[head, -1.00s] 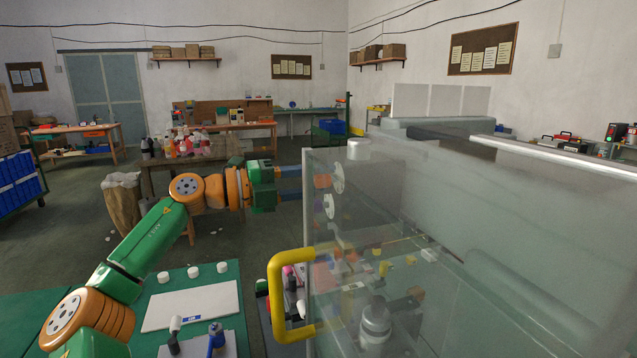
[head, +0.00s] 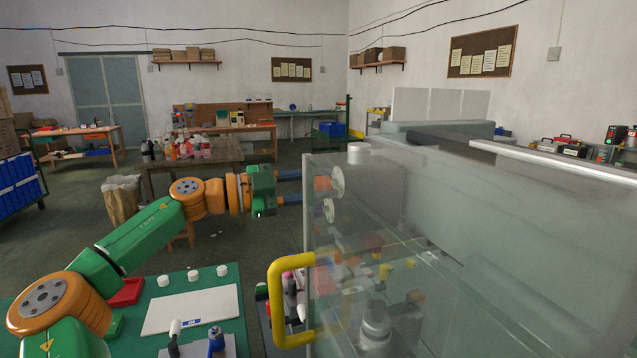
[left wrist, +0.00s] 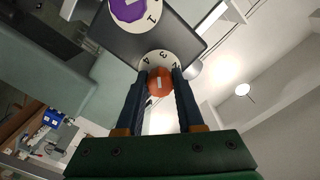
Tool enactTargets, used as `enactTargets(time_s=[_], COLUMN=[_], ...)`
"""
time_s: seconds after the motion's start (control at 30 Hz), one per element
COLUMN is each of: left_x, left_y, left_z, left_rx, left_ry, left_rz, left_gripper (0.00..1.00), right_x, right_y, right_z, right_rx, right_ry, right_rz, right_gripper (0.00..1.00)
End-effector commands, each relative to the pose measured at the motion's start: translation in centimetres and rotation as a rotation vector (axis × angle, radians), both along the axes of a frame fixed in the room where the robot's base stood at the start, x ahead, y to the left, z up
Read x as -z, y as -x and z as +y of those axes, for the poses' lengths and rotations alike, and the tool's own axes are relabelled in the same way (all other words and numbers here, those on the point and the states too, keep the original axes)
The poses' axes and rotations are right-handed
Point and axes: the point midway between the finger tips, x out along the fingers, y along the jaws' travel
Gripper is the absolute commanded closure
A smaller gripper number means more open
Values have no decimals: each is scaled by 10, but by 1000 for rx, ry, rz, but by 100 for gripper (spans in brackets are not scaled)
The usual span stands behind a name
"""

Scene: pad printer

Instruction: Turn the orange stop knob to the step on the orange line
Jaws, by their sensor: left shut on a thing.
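The orange stop knob (left wrist: 160,82) sits on a white dial (left wrist: 158,58) with numbers around its rim, of which 2, 3 and 4 show in the left wrist view. A pale mark shows on the knob's face. My left gripper (left wrist: 158,76) is shut on the knob, one dark finger on each side. In the head view my left gripper (head: 301,187) reaches the machine's left side, where the orange knob (head: 322,183) shows beside a white disc. I cannot make out an orange line. My right gripper is not in view.
A purple knob (left wrist: 128,8) on a second numbered dial sits close by on the same dark panel. The machine has a clear guard (head: 440,240) with a yellow handle (head: 291,300). A green table (head: 236,318) holds a white board (head: 190,309) and small white caps.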

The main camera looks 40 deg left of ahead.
Motion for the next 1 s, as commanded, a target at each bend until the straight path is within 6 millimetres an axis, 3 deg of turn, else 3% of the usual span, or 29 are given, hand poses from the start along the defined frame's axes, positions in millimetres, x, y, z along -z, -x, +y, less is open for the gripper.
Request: enactTargets(time_s=[0.6,1.0], left_x=[-2,0], left_y=[0,0], left_z=[0,0], left_rx=[0,1], left_ry=[483,654], left_rz=[252,342], left_gripper=[100,100], right_x=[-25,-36], right_y=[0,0], right_z=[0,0], right_rx=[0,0], right_ry=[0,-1], right_rz=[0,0], right_gripper=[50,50])
